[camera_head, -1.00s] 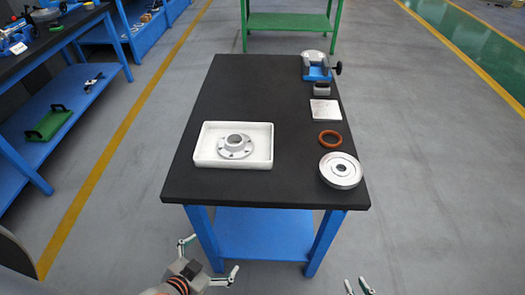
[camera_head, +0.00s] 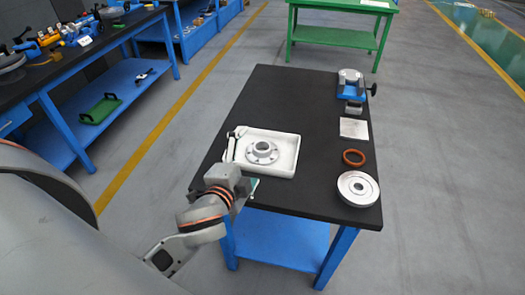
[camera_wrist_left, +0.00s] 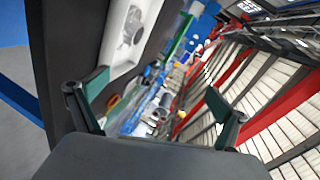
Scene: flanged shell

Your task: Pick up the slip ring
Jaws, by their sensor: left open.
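A grey metal flange with a raised hub and bolt holes (camera_head: 263,152) lies in a white tray (camera_head: 285,171) on the black table. An orange-red ring (camera_head: 353,158) lies flat near the table's right edge. I cannot tell for certain which is the slip ring. My left gripper (camera_head: 243,168) is open and empty at the tray's near left corner, with one finger over or beside its left rim. In the left wrist view the open fingers (camera_wrist_left: 158,90) stand wide apart, with the tray (camera_wrist_left: 112,40) and flange (camera_wrist_left: 133,27) beyond them. My right gripper is out of view.
A silver stepped disc (camera_head: 358,189) sits at the table's near right. Behind the ring are a square metal plate (camera_head: 354,128), a small grey block (camera_head: 354,107) and a blue vise (camera_head: 350,90). The table's far left part is clear.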

